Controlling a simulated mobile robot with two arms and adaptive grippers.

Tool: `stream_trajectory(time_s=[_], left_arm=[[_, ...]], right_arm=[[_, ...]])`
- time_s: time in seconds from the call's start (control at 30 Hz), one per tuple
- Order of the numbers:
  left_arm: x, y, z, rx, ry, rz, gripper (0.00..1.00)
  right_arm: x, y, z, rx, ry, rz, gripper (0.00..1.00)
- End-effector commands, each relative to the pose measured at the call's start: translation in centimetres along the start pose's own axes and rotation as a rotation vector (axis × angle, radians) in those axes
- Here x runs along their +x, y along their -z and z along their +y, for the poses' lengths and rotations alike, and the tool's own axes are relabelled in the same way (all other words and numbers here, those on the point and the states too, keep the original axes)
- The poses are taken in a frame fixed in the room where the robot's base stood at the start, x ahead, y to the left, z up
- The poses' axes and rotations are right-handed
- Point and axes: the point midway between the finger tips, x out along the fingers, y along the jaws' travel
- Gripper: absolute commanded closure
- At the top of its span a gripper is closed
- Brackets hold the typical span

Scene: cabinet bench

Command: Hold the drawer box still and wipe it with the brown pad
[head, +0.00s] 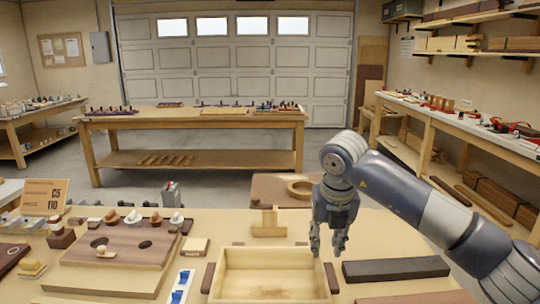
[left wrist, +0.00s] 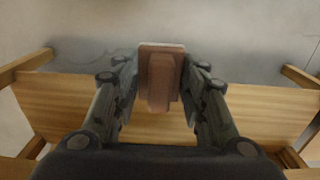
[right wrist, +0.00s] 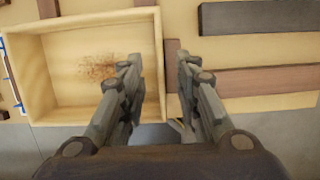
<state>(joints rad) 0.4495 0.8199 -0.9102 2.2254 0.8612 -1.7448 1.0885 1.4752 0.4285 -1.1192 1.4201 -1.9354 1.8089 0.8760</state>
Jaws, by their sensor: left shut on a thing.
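The drawer box (head: 227,272) is a pale, open wooden box at the front of the bench. A brown smudge (right wrist: 97,67) marks its floor in the right wrist view. My right gripper (head: 329,246) is open above the box's back right corner. In the right wrist view its fingers (right wrist: 158,75) are apart, one on each side of the line of the box's right wall, without visibly gripping it. My left gripper (left wrist: 160,80) is shut on the brown pad (left wrist: 160,80), seen in the left wrist view. The left gripper and pad do not show in the head view.
Brown strips (head: 332,278) flank the box. A dark bar (head: 395,269) lies to its right. A wooden T-shaped piece (head: 269,224) and a ring (head: 301,188) stand behind. A brown board (head: 120,250) with knobs and blue-marked pieces (head: 181,285) lie left.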

Motion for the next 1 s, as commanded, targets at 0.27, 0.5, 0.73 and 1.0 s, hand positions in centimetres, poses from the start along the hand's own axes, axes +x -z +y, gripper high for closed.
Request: stream_trajectory(time_s=[0.27,0.5,0.73,1.0], left_arm=[[0.0,0.0,0.0,0.0,0.0,0.0,0.91],[0.0,0.0,0.0,0.0,0.0,0.0,0.91],[-1.3,0.1,0.0,0.0,-0.001,0.002,0.91],[-4.1,0.1,0.1,0.0,-0.002,0.003,0.91]], right_arm=[[-2.0,-0.5,0.0,0.0,0.0,-0.002,0.7],[-2.1,-0.5,0.0,0.0,-0.001,-0.001,0.7],[-2.0,-0.5,0.0,0.0,-0.001,-0.001,0.7],[-2.0,-0.5,0.0,0.0,-0.001,-0.001,0.7]])
